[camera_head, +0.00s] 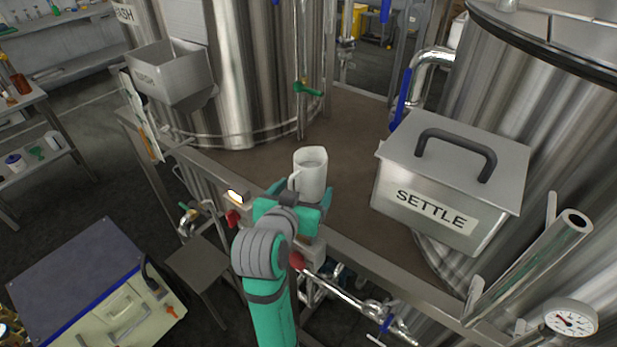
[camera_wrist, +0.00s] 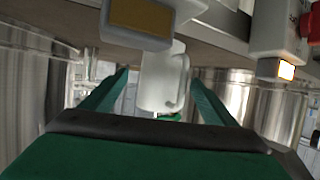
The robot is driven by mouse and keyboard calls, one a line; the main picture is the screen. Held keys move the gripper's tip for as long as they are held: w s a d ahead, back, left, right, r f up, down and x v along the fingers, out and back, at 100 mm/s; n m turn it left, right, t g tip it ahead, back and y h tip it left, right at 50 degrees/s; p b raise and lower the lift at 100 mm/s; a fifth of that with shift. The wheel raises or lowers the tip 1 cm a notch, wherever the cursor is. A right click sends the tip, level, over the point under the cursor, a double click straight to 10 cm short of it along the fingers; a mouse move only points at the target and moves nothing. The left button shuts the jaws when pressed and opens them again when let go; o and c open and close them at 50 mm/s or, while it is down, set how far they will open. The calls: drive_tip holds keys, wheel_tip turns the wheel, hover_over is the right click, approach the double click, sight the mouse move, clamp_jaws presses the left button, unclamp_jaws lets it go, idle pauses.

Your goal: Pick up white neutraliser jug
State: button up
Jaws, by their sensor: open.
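The white neutraliser jug (camera_head: 310,172) stands upright on the brown platform (camera_head: 352,120) between the steel tanks, near its front edge. Its handle is on the left side in the head view. My gripper (camera_head: 298,198) is at the jug's near side, low down, and hides its base. In the wrist view the jug (camera_wrist: 163,82) appears upside down between the two green fingers of my gripper (camera_wrist: 160,90). The fingers are spread apart with gaps on both sides of the jug, so my gripper is open. I cannot tell how deep the jug sits between them.
A steel box marked SETTLE (camera_head: 455,180) with a dark handle stands right of the jug. An open steel box (camera_head: 172,75) hangs at the left tank. A lit switch (camera_head: 237,196) and a red knob (camera_head: 233,218) sit on the front rail. Platform behind the jug is clear.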

sight(307, 183)
drive_tip(key=shift+x, duration=3.45)
drive_tip(key=shift+w+a+r, duration=0.1)
drive_tip(key=shift+r, duration=0.05)
drive_tip(key=shift+r, duration=0.1)
drive_tip(key=c, duration=1.5)
